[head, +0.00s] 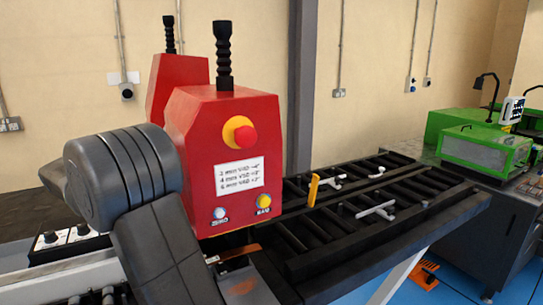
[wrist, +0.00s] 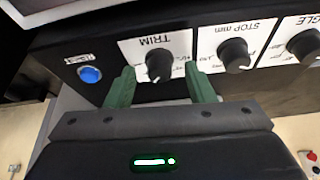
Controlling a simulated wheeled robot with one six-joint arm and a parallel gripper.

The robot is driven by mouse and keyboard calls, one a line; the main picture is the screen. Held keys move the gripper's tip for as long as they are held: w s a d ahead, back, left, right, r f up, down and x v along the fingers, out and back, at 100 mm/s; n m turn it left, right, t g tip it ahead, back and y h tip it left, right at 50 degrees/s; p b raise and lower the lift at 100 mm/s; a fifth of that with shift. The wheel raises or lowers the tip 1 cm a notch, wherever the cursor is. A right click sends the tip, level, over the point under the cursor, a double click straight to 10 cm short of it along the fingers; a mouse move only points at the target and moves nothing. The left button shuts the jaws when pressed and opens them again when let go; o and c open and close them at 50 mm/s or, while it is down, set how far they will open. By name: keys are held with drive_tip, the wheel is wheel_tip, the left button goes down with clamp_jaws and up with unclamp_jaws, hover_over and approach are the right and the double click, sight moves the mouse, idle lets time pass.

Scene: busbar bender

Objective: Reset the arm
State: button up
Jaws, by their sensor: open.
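My gripper (wrist: 160,84) shows in the wrist view with two green fingers spread apart, nothing held between them. The black TRIM knob (wrist: 158,60) of the control panel (wrist: 109,54) appears between the fingertips. I cannot tell whether the fingers touch it or how far off it is. In the head view my arm crosses in front of the red bender (head: 205,130) at the left, and my gripper is out of sight. Part of a knob panel (head: 62,239) shows left of my arm.
The panel also has a STOP mm knob (wrist: 235,55), an ANGLE knob (wrist: 304,46) and a blue button (wrist: 90,75). The bender carries a red stop button (head: 245,137). Black roller tables (head: 390,215) extend right. A green machine (head: 485,150) stands at the far right.

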drive_tip(key=n+y, duration=0.1)
drive_tip(key=n, duration=0.2)
drive_tip(key=n+g+y+b, duration=0.1)
drive_tip(key=n, duration=0.2)
drive_tip(key=shift+w+d+n+b, duration=0.15)
drive_tip(key=shift+n+b, duration=0.15)
drive_tip(key=shift+w+n+g+y+b, duration=0.15)
drive_tip(key=shift+n+g+b, duration=0.3)
drive_tip(key=shift+n, duration=0.8)
drive_tip(key=shift+n+g+y+b, duration=0.25)
drive_tip(key=shift+n+g, duration=0.4)
drive_tip(key=shift+n, duration=0.6)
